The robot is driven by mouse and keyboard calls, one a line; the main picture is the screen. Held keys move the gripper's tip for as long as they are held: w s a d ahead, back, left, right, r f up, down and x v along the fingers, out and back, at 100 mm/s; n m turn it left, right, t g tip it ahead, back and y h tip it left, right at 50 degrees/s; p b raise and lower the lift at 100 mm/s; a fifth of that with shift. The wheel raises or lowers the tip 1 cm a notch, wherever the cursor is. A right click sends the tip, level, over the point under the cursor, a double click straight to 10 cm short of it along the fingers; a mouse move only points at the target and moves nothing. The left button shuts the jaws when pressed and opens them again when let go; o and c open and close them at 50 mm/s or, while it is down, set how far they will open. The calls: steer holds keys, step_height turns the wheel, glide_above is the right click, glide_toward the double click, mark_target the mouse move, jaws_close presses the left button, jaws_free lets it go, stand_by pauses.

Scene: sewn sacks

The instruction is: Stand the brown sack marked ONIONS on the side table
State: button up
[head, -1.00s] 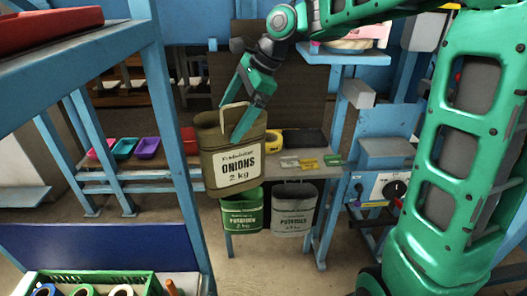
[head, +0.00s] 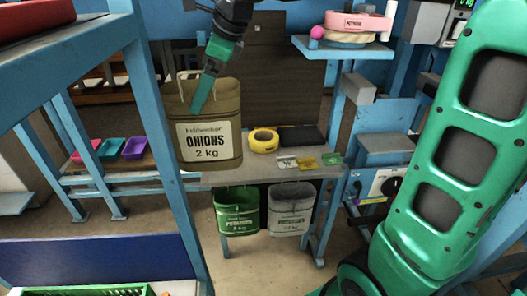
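The brown sack marked ONIONS (head: 222,157) hangs upright, its label facing me. My gripper (head: 203,98) comes down on it from above, with one green finger in front of the sack's upper wall. The other finger is hidden, and the gripper appears shut on the sack near its rim and handle. A grey-topped table with blue legs (head: 254,177) stands at and behind the sack. The sack covers the table's left part. I cannot tell whether its base touches the top.
A yellow tape roll (head: 264,141), a dark tray (head: 300,137) and small cards (head: 308,162) occupy the tabletop. A green sack (head: 238,211) and a grey sack (head: 291,211) hang at its front edge. A blue rack post (head: 170,150) stands close left of the brown sack.

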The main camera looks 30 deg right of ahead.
steer(key=shift+a+r, duration=0.15)
steer(key=shift+a, duration=0.1)
steer(key=shift+w+d, duration=0.15)
steer(key=w+d+f, duration=0.7)
steer(key=d+f, duration=0.1)
steer(key=f, duration=0.3)
steer(key=shift+d, duration=0.35)
steer(key=o, duration=1.7)
steer(key=shift+f, duration=0.25)
steer(key=shift+o, duration=0.2)
steer(key=v, duration=1.2)
